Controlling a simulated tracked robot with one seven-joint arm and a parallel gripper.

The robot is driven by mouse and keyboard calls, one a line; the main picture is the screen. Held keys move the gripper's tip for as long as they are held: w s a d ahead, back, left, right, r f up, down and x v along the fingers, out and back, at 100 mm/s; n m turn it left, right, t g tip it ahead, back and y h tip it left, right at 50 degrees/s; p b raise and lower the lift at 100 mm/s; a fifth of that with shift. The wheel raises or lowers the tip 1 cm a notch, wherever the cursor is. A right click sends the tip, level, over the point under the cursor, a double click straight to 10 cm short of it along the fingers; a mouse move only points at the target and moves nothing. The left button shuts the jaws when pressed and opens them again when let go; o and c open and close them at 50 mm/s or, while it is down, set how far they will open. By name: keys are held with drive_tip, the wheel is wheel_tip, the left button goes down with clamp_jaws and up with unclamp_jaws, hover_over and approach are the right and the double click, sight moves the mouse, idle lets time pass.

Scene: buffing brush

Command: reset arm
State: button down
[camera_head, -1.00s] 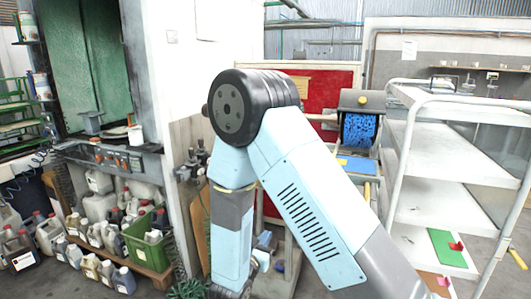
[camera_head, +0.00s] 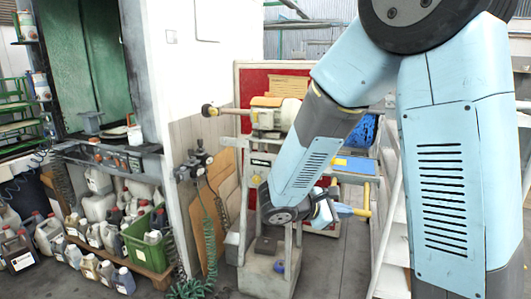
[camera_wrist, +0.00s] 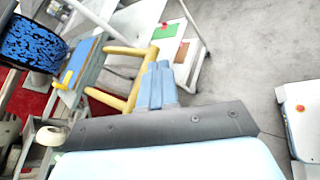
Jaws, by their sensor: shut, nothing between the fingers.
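My arm crosses the right half of the head view, with its elbow at the top right and its forearm sloping down to the left. My gripper (camera_head: 323,211) is at the low end of the forearm, small and partly hidden there. In the wrist view, my gripper (camera_wrist: 157,70) shows two light blue fingers shut together with nothing between them. The fingertips overlap a yellow bar frame (camera_wrist: 130,88) in that picture; I cannot tell whether they touch it. The blue buffing brush (camera_wrist: 32,43) is at the upper left of the wrist view, apart from the fingers.
A grinding machine (camera_head: 272,118) on a grey stand is left of my forearm. A red panel (camera_head: 250,88) stands behind. A white shelf cart (camera_head: 391,270) is partly hidden by my arm. Several jugs and a green crate (camera_head: 135,246) are at left. Grey floor is open at right (camera_wrist: 240,60).

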drive_tip(key=s+d+r+m+y, duration=0.3)
drive_tip(key=s+r+m+y, duration=0.9)
drive_tip(key=s+m, duration=0.4)
drive_tip(key=shift+s+r+m+t+y, duration=0.35)
drive_tip(key=shift+s+r, duration=0.35)
drive_tip(key=shift+s, duration=0.25)
